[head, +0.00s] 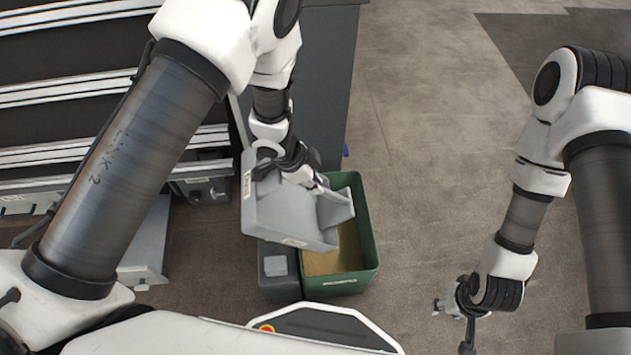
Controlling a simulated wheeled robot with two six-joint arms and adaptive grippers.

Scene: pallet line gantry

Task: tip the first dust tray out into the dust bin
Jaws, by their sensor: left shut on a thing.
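My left gripper (300,170) is shut on a grey dust tray (285,212) by its upper edge. The tray is held tilted above the left part of the green dust bin (368,225). It hides the bin's left side. A tan layer (337,262) shows on the bin's floor. I cannot tell whether dust is left in the tray. My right gripper (455,325) hangs low at the right, away from the bin and over the floor. Its fingers are too small and dark to tell whether they are open.
A dark grey box (276,268) stands close against the bin's left side. Bare floor (430,160) is clear right of the bin.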

